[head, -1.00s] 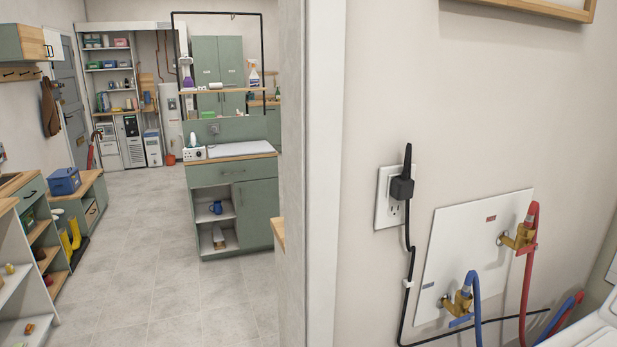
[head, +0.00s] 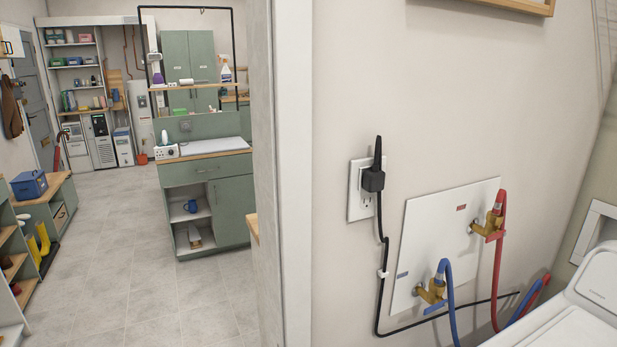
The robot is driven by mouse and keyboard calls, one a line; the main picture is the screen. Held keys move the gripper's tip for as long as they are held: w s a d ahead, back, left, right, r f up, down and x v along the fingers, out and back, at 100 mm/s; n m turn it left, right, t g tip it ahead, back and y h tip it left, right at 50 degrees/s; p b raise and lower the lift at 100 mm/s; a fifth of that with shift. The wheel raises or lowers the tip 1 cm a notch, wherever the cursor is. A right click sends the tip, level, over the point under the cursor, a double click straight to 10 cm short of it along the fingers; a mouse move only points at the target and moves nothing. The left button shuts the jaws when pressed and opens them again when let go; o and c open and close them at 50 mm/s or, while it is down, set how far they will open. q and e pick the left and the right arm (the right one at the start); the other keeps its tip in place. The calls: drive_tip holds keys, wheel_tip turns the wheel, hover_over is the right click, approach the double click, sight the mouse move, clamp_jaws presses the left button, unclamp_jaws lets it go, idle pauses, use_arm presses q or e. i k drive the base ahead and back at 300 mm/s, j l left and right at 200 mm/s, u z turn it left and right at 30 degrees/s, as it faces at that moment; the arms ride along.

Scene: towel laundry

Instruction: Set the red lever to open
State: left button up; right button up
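The red lever (head: 495,236) sits on the upper brass valve (head: 489,222), on a white wall panel (head: 425,235) at the right of the head view. A red hose (head: 499,265) hangs from that valve. The lever is small and its exact setting is hard to tell. Lower left on the same panel is a second brass valve (head: 431,291) with a blue lever (head: 434,308) and a blue hose (head: 452,305). Neither of my grippers is in view.
A white machine (head: 575,315) stands at the lower right, below the panel. A black plug (head: 373,179) and its cord are left of the panel. A wall end (head: 292,170) separates this wall from an open tiled floor (head: 125,260) and a green cabinet (head: 230,205).

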sight(496, 237)
drive_tip(key=k+l+u, duration=0.25)
drive_tip(key=k+l, duration=0.15)
drive_tip(key=k+l+u, duration=0.25)
drive_tip(key=k, duration=0.25)
